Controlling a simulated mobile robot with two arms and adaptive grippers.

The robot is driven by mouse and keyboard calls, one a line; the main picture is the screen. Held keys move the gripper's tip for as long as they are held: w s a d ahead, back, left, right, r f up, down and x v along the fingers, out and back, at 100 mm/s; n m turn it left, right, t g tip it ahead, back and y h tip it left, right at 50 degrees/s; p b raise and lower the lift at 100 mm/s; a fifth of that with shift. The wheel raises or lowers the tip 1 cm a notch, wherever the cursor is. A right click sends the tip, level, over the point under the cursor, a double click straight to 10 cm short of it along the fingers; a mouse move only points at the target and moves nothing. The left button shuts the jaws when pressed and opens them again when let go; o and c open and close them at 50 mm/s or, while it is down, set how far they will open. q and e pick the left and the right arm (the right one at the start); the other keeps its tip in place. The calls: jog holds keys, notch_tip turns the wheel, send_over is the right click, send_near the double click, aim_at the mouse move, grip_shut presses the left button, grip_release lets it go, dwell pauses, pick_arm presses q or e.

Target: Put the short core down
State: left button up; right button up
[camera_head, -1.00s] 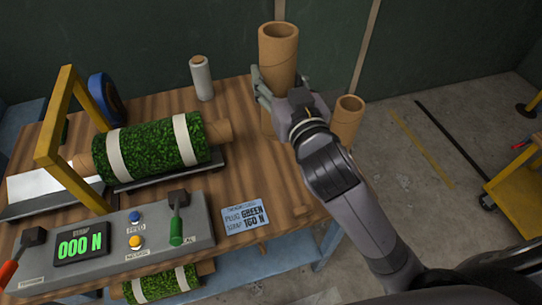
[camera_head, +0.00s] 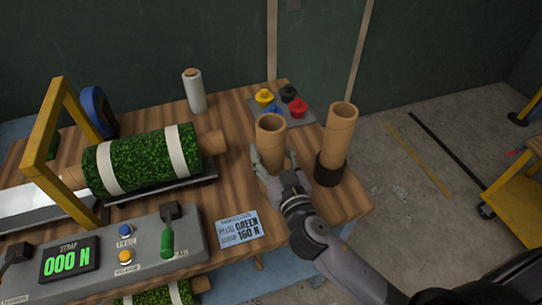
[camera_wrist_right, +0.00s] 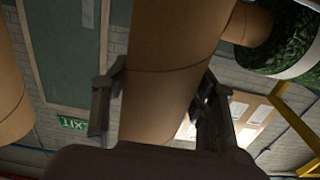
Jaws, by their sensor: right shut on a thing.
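My right gripper (camera_head: 273,162) is shut on a brown cardboard core (camera_head: 270,132), the short core, and holds it upright over the right part of the wooden table (camera_head: 222,188). In the right wrist view the core (camera_wrist_right: 165,95) runs between the two fingers (camera_wrist_right: 155,102). Its lower end is hidden by the hand in the head view, so I cannot tell whether it touches the table. A taller brown core (camera_head: 340,125) stands upright in a black base (camera_head: 330,169) just to the right. My left gripper is not in view.
A grey tray (camera_head: 268,122) with yellow, red, black and blue plugs lies behind the held core. A white film roll (camera_head: 194,92), a green turf roll (camera_head: 145,158) and a control panel (camera_head: 150,245) are to the left. A label card (camera_head: 238,228) lies in front.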

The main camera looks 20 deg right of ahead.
jog(key=shift+f, duration=0.25)
jog(key=shift+f, duration=0.15)
jog(key=o, duration=1.4)
jog(key=shift+c, duration=0.2)
jog(key=shift+s, duration=0.15)
jog(key=s+b, duration=0.4)
jog(key=s, duration=0.7)
jog(key=shift+s+d+b, duration=0.2)
jog(key=shift+s+b, duration=0.15)
jog(key=shift+s, duration=0.05)
